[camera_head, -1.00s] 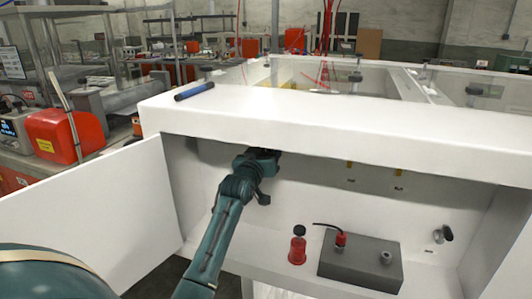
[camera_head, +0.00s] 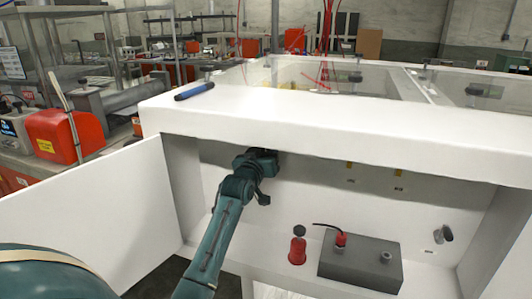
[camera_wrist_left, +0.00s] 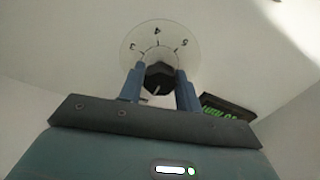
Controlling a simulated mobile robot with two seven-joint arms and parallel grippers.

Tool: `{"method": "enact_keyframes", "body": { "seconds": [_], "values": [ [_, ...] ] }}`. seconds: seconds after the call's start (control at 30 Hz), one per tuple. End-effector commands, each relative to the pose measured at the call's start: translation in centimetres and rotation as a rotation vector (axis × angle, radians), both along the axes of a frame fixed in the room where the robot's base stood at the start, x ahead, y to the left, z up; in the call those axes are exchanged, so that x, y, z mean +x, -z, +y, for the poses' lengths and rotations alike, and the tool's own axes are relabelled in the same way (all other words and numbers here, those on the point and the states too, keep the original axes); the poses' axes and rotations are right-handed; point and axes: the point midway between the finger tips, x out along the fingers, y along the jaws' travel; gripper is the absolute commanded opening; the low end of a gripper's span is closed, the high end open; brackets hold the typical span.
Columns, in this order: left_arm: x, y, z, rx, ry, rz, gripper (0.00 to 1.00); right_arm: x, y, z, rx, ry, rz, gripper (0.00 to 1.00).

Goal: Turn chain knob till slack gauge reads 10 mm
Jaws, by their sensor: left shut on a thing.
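In the left wrist view a black knob (camera_wrist_left: 160,79) with a white pointer line sits at the middle of a round pale dial (camera_wrist_left: 157,35) with numbers. My left gripper (camera_wrist_left: 161,88) has its two blue fingers on either side of the knob and is shut on it. A small dark display (camera_wrist_left: 226,108) with green characters is partly hidden behind the gripper, and I cannot read it. In the head view my left gripper (camera_head: 258,160) reaches into the white cabinet under its top edge, where the knob is hidden. My right gripper is not in view.
The white cabinet (camera_head: 340,135) has an open door (camera_head: 90,215) at left. On its lower ledge stand a red bottle (camera_head: 298,250) and a grey box (camera_head: 360,262) with a red fitting. A knob (camera_head: 443,234) is at the right. A blue marker (camera_head: 194,91) lies on top.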

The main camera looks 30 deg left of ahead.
Motion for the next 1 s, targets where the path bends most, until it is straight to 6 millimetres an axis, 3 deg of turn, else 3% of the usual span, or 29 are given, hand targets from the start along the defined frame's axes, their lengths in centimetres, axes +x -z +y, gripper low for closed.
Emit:
{"method": "enact_keyframes", "body": {
  "seconds": [0.37,1.0],
  "values": [
    [0.0,-0.2,0.0,0.181,0.001,0.047,0.11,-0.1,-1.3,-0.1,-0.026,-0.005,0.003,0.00],
    [0.0,-0.1,0.0,0.748,0.000,0.182,0.11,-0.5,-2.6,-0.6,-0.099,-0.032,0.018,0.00]
  ]
}}
